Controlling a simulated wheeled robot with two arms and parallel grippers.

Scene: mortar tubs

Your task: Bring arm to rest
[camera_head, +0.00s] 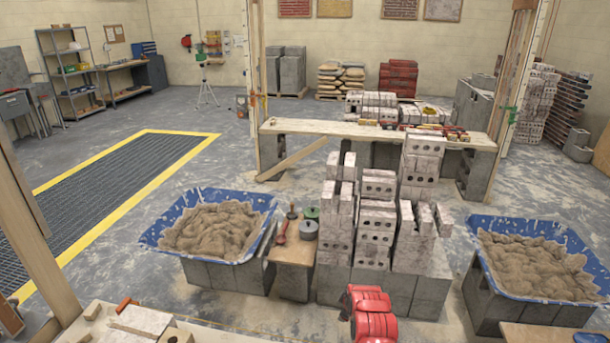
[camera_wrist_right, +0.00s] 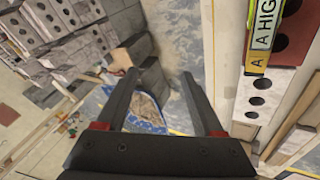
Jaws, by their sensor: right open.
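My right gripper (camera_wrist_right: 160,78) shows in the right wrist view, its two dark fingers spread apart with nothing between them. Behind the fingers lie grey floor, part of a blue mortar tub (camera_wrist_right: 151,125) and grey blocks. In the head view neither gripper can be made out. My left gripper is in neither view.
Blue mortar tubs stand at left (camera_head: 262,198) and right (camera_head: 482,222) on grey blocks, with stacked bricks (camera_head: 376,215) between. A plank bench (camera_head: 300,127) stands behind. In the wrist view, a yellow labelled strip (camera_wrist_right: 265,38) lies close by at right, by perforated bricks (camera_wrist_right: 257,100).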

